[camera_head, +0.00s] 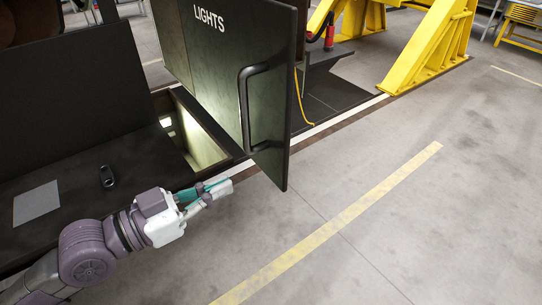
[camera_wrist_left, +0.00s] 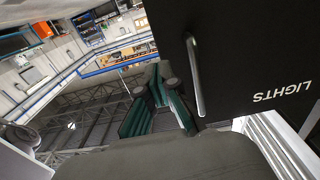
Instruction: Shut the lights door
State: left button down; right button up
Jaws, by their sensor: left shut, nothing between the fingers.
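The lights door (camera_head: 215,65) is a dark panel marked LIGHTS with a black vertical handle (camera_head: 247,110). It stands swung open, with a lit opening (camera_head: 195,135) visible behind it. My left gripper (camera_head: 222,187) is shut and empty, low and to the left of the door's bottom edge, near the opening's front sill. In the left wrist view the door (camera_wrist_left: 255,50) fills the upper right, with its handle (camera_wrist_left: 195,75) beside the gripper's teal fingers (camera_wrist_left: 155,105). I cannot tell whether the gripper touches the door. My right gripper is not in view.
A dark panel with a grey plate (camera_head: 36,203) and a small black handle (camera_head: 107,178) lies left of the opening. Yellow lifting stands (camera_head: 430,45) and a yellow hose (camera_head: 300,105) are behind the door. The grey floor (camera_head: 420,200) to the right is clear.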

aim_at(283, 157)
pick_arm(q)
jog(key=p+x, duration=0.4)
jog(key=x, duration=0.5)
jog(key=shift+w+d+r, duration=0.1)
jog(key=shift+r, duration=0.1)
jog(key=shift+w+d+f, duration=0.25)
jog(key=shift+w+d, duration=0.15)
jog(key=shift+d, duration=0.2)
